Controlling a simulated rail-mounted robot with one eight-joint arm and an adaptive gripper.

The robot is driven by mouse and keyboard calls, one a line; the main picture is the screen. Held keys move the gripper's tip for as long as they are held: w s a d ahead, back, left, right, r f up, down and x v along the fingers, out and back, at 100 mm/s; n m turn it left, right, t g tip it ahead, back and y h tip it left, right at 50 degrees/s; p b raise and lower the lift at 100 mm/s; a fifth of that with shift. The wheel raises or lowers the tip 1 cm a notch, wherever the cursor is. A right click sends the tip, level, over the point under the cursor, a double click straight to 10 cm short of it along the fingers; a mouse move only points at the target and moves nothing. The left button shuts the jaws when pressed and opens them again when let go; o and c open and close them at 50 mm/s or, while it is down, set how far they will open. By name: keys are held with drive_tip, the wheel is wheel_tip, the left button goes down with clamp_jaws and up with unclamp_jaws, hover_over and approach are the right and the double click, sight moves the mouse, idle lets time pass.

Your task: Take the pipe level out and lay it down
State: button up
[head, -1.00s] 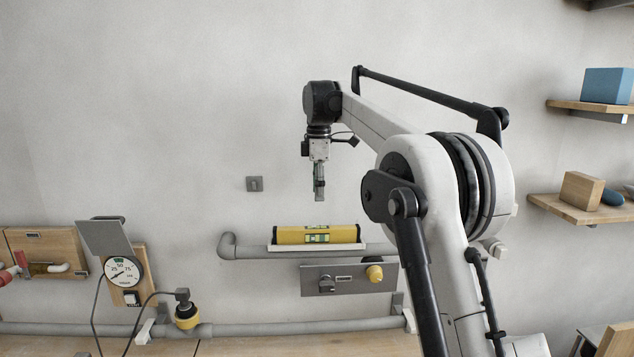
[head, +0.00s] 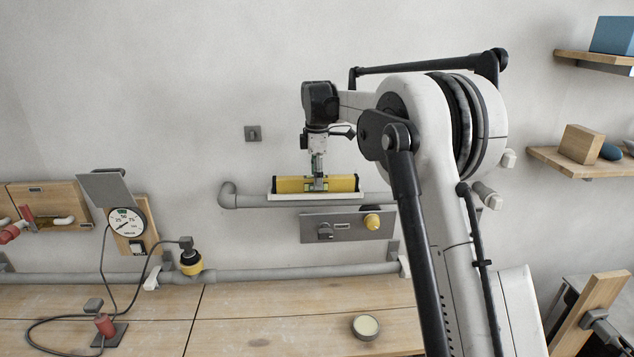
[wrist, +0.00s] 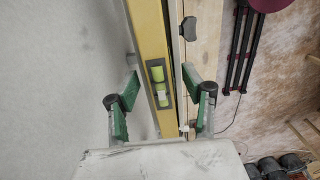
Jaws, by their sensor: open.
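The yellow pipe level (head: 342,184) rests in a white holder (head: 290,196) on the grey pipe against the wall. My gripper (head: 318,184) points down at the middle of the level in the head view and covers part of it. In the wrist view the level (wrist: 149,35) runs lengthwise, with its green vial window between my open gripper's (wrist: 160,95) green-padded fingers. One finger is on each side, with visible gaps to the level. The head view does not show exactly how low the fingertips sit.
A grey panel with a yellow knob (head: 371,222) sits just below the level. A dial gauge (head: 127,222) and a yellow-collared fitting (head: 190,262) are at left. The wooden bench (head: 260,312) below is mostly clear, with a small round tin (head: 366,326) on it.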

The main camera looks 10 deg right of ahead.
drive_tip(key=shift+f, duration=0.9)
clamp_jaws()
